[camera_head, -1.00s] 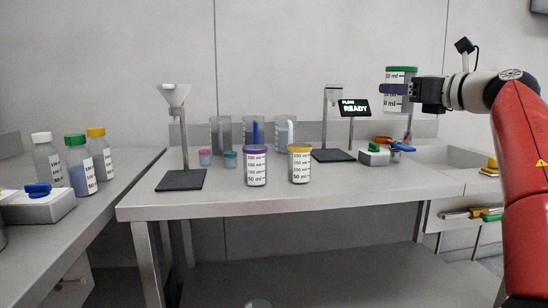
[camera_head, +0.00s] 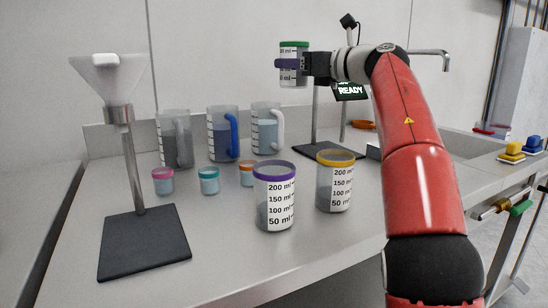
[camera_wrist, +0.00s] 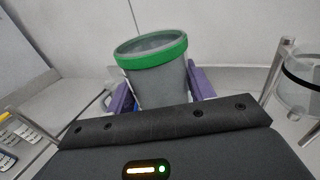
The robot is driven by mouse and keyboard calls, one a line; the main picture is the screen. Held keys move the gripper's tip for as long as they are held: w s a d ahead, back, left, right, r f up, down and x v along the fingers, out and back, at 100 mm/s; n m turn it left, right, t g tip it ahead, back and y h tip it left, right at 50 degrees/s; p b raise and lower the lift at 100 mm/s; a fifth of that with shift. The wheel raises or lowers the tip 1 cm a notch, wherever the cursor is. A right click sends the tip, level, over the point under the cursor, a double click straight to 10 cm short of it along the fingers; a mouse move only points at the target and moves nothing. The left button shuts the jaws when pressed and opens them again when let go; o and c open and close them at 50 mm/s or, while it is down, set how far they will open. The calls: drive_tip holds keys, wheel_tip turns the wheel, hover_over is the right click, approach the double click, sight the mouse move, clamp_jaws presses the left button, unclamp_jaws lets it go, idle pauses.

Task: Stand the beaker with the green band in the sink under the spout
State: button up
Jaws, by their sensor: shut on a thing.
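The green-banded beaker (camera_head: 294,54) is held high above the bench. My gripper (camera_head: 290,64) is shut around its middle. In the wrist view the beaker (camera_wrist: 158,80) sits between the purple fingers, with its open rim facing up and away and looking empty. In the head view it stands about upright. The sink (camera_head: 462,142) is a basin in the bench at the right, partly hidden behind my arm. The spout (camera_head: 432,53) is a bent metal tap over the sink. The beaker is apart from both, well to the left of the spout.
A purple-banded beaker (camera_head: 274,200) and a yellow-banded beaker (camera_head: 335,185) stand near the front edge. Behind are several jugs (camera_head: 223,135) and small cups (camera_head: 209,181). A funnel stand (camera_head: 135,160) is at left; a display reading READY (camera_head: 351,91) is behind my arm.

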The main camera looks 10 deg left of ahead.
wheel_tip(320, 180, down, 19)
drive_tip(key=shift+s+d+f+b, duration=0.1)
drive_tip(key=shift+s+f+b, duration=0.1)
drive_tip(key=shift+b, duration=0.6)
drive_tip(key=shift+f, duration=0.2)
drive_tip(key=o, duration=1)
drive_tip(key=shift+w+r, duration=0.1)
